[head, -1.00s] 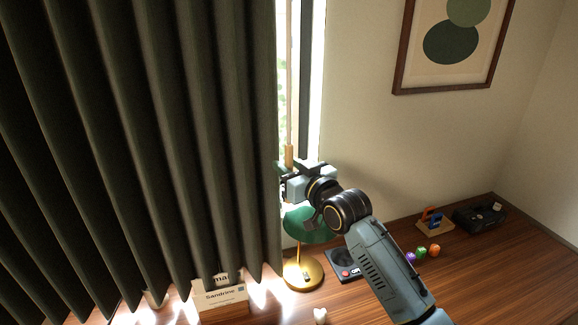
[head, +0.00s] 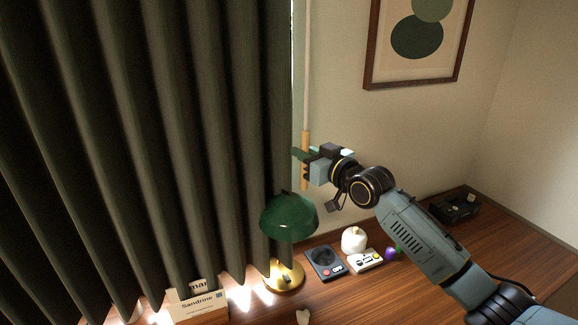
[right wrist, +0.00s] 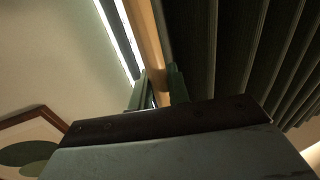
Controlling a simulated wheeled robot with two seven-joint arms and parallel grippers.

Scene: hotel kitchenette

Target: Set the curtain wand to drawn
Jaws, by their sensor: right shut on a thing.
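The curtain wand (head: 305,145) is a thin pale rod with a wooden handle, hanging upright at the right edge of the dark green curtain (head: 170,130). My right gripper (head: 304,155) is shut on the wooden handle. In the right wrist view the handle (right wrist: 147,45) runs between the green fingertips (right wrist: 158,88), with the curtain (right wrist: 235,50) to its right. In the head view the curtain covers nearly all of the window, leaving a thin bright sliver at the top. The right wrist view shows a narrow bright strip beside the handle. My left gripper is not in view.
A green lamp (head: 288,217) stands on the wooden desk (head: 345,300) below my right gripper. A black-and-grey device (head: 324,263), a white round object (head: 354,240) and a small white device (head: 365,261) lie nearby. A name sign (head: 200,306) stands under the curtain. A framed picture (head: 369,60) hangs behind.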

